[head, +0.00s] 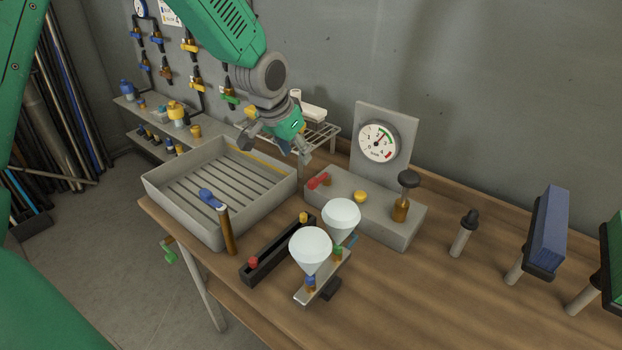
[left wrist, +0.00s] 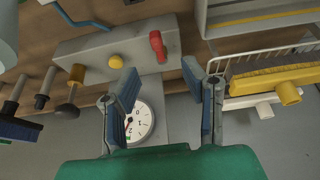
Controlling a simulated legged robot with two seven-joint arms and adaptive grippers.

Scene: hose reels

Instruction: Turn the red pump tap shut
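The red pump tap (head: 318,180) is a small red lever on the left end of the grey pump block (head: 372,218). In the left wrist view the red tap (left wrist: 157,45) stands near the block's edge, just beyond and between my fingertips. My left gripper (head: 278,150) hangs above and left of the tap, over the back edge of the slatted tray. In the left wrist view its fingers (left wrist: 158,78) are spread apart with nothing between them. No contact with the tap shows. My right gripper is in neither view.
A gauge (head: 377,142) stands behind the block, which also carries a yellow knob (head: 360,197) and a black-topped plunger (head: 408,180). A grey slatted tray (head: 160,189) lies left, two white funnels (head: 310,250) in front. A wire rack (head: 325,134) is behind the gripper.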

